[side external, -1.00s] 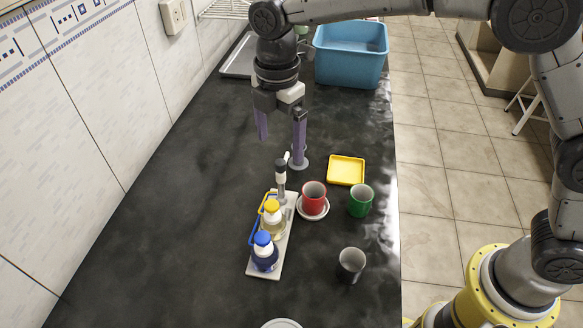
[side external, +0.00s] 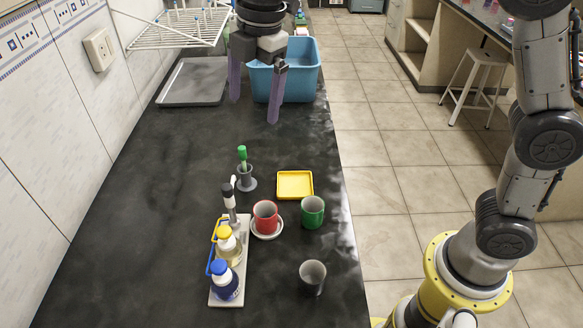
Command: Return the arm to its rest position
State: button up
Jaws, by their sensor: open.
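My gripper (side external: 254,98) is at the top of the side external view, high above the far part of the dark bench (side external: 150,215). Its two purple fingers point down and stand wide apart, with nothing between them. It is well clear of the small items below, and its right finger overlaps the blue tub (side external: 303,78) in the picture. The upper part of my arm above the gripper is cut off by the frame's top edge.
A rack (side external: 226,292) holds a blue-capped bottle (side external: 224,282), a yellow-capped bottle (side external: 228,245) and a dark-and-white upright tool (side external: 229,200). Nearby are a grey holder with a green-topped stick (side external: 246,180), a yellow tray (side external: 295,185), a red mug (side external: 265,215) on a saucer, a green mug (side external: 312,211) and a grey cup (side external: 312,277). A grey tray (side external: 194,82) lies behind.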

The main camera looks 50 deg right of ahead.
jog(key=s+d+r+m+t, duration=0.2)
jog(key=s+d+m, duration=0.2)
jog(key=s+d, duration=0.25)
jog(key=s+d+r+m+t, duration=0.1)
jog(key=s+d+r+m, duration=0.25)
jog(key=s+d, duration=0.35)
jog(key=s+d+f+m+t, duration=0.1)
jog(key=s+d+f+m, duration=0.1)
jog(key=s+f+m, duration=0.9)
jog(key=shift+s+d+m+h, duration=0.25)
jog(key=shift+m+h, duration=0.05)
jog(key=shift+m, duration=0.15)
